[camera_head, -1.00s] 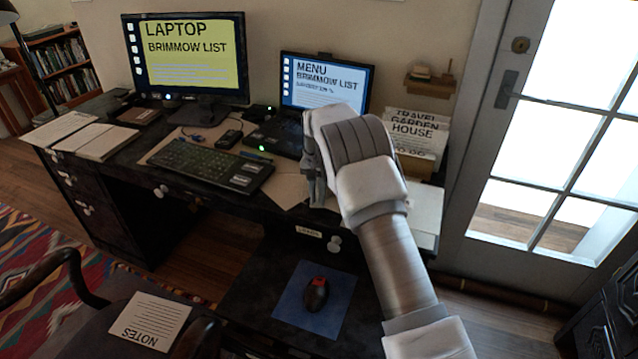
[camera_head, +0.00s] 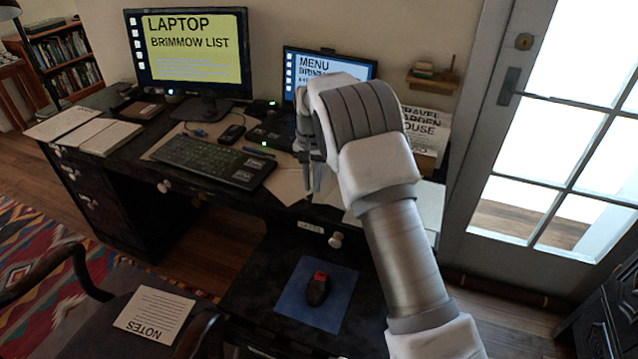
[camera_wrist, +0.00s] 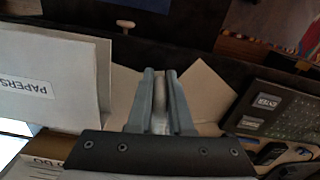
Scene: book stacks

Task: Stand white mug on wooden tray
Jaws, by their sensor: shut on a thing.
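My gripper (camera_head: 313,185) is above the front right part of the desk, fingers pointing down. In the wrist view my gripper (camera_wrist: 160,78) has its fingers close together on a narrow pale thing (camera_wrist: 160,104). Most of that thing is hidden between the fingers, and I cannot tell what it is. I cannot make out a white mug or a wooden tray in either view.
The dark desk holds a keyboard (camera_head: 213,162), a monitor (camera_head: 193,55), a laptop screen (camera_head: 330,66) and upright folders (camera_head: 425,130). A papers box (camera_wrist: 45,80) lies beside my gripper. A chair (camera_head: 95,325) stands in front; a glazed door (camera_head: 480,150) is right.

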